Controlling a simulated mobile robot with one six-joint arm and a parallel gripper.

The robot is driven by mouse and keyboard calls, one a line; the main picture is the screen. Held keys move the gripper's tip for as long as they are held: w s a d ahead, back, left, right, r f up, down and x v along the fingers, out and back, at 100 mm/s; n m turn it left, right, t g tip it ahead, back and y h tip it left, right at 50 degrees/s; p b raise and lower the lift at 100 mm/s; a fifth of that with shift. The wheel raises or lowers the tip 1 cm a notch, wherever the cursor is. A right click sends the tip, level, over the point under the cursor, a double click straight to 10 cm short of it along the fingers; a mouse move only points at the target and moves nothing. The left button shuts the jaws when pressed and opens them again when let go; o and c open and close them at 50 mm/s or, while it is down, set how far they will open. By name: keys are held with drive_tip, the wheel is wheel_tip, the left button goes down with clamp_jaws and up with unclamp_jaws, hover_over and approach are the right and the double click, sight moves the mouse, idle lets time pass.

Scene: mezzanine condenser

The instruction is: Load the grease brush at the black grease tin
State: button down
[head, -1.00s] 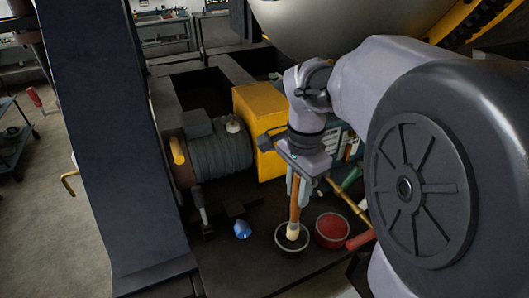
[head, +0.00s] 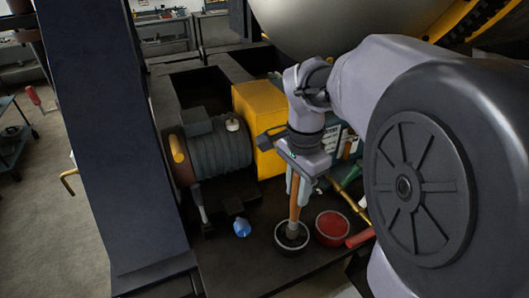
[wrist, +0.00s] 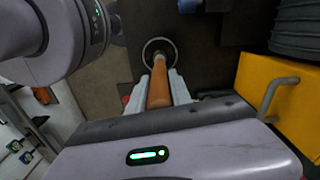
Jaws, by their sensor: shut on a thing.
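My gripper (head: 297,185) is shut on the orange-brown handle of the grease brush (head: 295,208) and holds it nearly upright, tip down. The black grease tin (head: 292,248) stands on the dark deck right under it. The brush's lower end is inside the tin's rim; how deep the bristles sit is hard to tell. In the wrist view the handle (wrist: 159,85) runs between the fingers toward the round tin (wrist: 146,50).
A red tin (head: 332,228) stands just right of the black tin, with a red-handled tool (head: 360,239) beside it. A small blue object (head: 242,228) lies to the left. A motor (head: 218,150) and a yellow block (head: 258,128) stand behind.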

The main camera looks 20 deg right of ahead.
idle(0.3)
wheel_tip(320, 180, up, 7)
drive_tip(key=p, duration=0.6)
